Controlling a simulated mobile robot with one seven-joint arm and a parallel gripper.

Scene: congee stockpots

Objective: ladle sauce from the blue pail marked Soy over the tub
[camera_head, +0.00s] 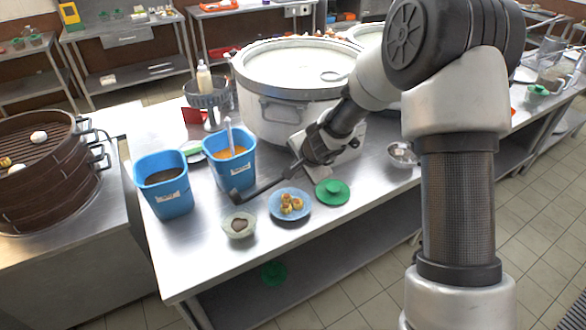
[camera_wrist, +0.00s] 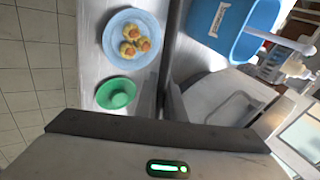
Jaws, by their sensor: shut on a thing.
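My gripper (camera_head: 300,160) is shut on the handle of a dark ladle (camera_head: 266,187). The handle slants down to the left, and the ladle's dark head is just in front of the right blue pail, above and behind the tub (camera_head: 239,225). The small pale tub has something dark in it. The left blue pail (camera_head: 172,202) holds dark brown sauce; its white label is too small to read. In the wrist view the ladle handle (camera_wrist: 172,50) runs up from my gripper (camera_wrist: 170,108).
The right blue pail (camera_head: 222,172) holds orange sauce and a pale utensil. A blue plate (camera_head: 276,211) with yellow pieces and a green lid (camera_head: 332,191) are close right. A large white pot (camera_head: 262,110) stands behind. A brown steamer (camera_head: 60,195) is left.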

